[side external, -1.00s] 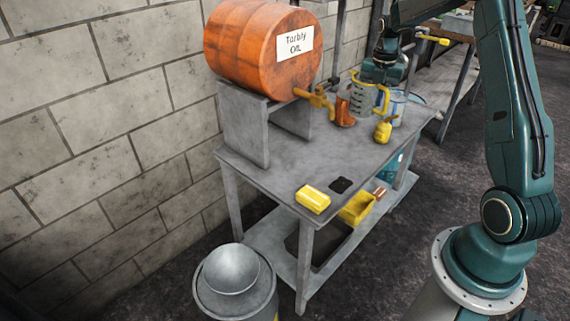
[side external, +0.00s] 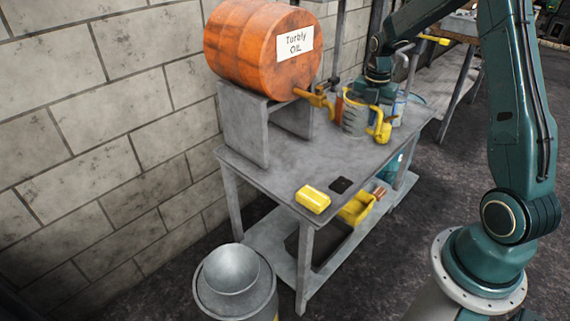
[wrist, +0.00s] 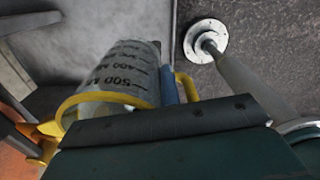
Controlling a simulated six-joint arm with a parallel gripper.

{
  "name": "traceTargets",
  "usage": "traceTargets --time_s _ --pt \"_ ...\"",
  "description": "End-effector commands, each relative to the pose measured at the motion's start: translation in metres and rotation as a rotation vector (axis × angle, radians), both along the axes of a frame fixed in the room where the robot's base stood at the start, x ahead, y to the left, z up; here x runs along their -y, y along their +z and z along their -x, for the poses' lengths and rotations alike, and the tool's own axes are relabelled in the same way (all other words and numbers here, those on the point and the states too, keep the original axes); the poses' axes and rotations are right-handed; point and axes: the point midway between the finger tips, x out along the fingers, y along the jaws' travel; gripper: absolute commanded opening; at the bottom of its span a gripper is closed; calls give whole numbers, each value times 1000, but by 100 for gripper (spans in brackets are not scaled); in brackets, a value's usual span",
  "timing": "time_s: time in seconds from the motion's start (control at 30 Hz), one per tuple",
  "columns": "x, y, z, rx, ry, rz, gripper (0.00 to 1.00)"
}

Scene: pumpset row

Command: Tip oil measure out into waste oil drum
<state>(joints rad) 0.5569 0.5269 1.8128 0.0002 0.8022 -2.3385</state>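The oil measure (side external: 355,113) is a grey graduated jug with yellow trim, above the right part of the bench beside the orange drum's tap. It looks roughly upright. My gripper (side external: 374,95) is at its top right side and appears shut on it; the fingertips are hidden. In the wrist view the measure (wrist: 122,68) fills the upper left, with its scale marks upside down and its yellow rim near my gripper. Its contents are not visible. The waste oil drum (side external: 208,302) stands on the floor in front of the bench, with a grey funnel (side external: 230,270) on top.
An orange oil drum (side external: 250,48) lies on a grey stand (side external: 242,125) with a yellow tap (side external: 316,98). The bench middle is clear. A block wall (side external: 95,130) runs behind.

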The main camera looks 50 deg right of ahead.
Motion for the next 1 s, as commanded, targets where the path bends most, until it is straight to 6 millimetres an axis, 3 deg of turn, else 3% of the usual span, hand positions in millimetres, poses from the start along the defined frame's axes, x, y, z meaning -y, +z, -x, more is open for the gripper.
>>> traceTargets --time_s 0.17,0.5,1.0 --pt "-31 -11 15 -1 -16 -1 0" --pt "-71 -23 16 0 -224 0 0" --pt "-112 -35 12 0 -523 0 0"
